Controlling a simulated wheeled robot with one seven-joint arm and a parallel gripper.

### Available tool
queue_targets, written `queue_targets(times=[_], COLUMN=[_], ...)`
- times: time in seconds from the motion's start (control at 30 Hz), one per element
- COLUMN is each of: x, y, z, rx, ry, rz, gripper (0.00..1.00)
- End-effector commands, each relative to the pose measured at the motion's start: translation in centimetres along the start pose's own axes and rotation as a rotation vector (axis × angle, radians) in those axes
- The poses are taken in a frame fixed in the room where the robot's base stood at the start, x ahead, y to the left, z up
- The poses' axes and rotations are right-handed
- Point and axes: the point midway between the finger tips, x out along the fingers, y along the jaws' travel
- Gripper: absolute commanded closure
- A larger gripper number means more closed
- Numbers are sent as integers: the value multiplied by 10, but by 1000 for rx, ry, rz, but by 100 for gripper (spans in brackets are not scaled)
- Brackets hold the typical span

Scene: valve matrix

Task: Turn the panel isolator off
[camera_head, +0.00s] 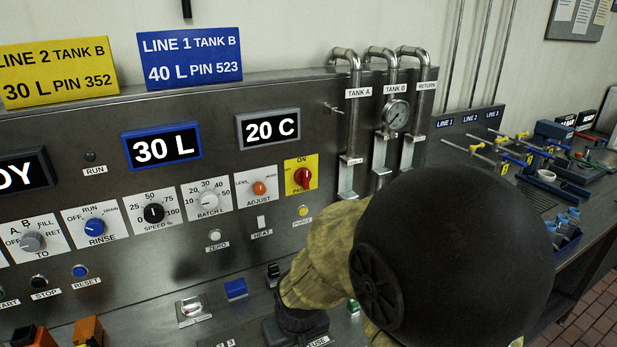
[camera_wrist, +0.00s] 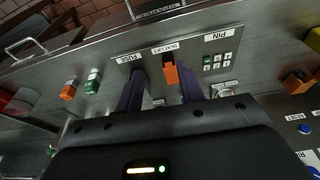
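The panel isolator (camera_head: 302,178) is a red rotary knob on a yellow plate, at the right of the control row in the head view. "ON" is printed above the knob, and the knob's mark appears close to upright, pointing towards it. The lower label is partly readable. In the wrist view my gripper (camera_wrist: 161,74) has two purple fingers spread apart, over the bench-level panel. An orange block (camera_wrist: 171,74) shows between and beyond the fingers; I see no grip on it. In the head view my arm hides the fingertips, below the isolator. I cannot make out the isolator in the wrist view.
A yellow push button (camera_head: 303,211) sits just below the isolator, and an orange ADJUST knob (camera_head: 259,188) to its left. Vertical pipes with a gauge (camera_head: 396,115) rise to its right. In the wrist view, orange and green buttons (camera_wrist: 93,82) and a keypad (camera_wrist: 217,61) flank the fingers.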

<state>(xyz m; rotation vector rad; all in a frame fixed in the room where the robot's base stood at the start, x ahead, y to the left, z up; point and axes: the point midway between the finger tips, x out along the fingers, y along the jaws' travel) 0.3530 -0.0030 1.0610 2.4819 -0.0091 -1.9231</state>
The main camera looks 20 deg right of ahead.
Motion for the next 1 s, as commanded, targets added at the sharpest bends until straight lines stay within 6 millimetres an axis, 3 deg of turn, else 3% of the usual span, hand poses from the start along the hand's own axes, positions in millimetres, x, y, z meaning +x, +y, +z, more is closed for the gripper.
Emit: queue_targets(times=[0.17,0.4,0.6,0.8,1.0], x=[3,-2,-22,-54,-80], y=[25,86,137,184,210], z=[-41,-130,-186,-217,-222], rx=[16,17,9,-2,-12], ry=[138,484,782,1078,1280], rz=[37,87,83,37,-19], gripper=[62,62,62,62,62])
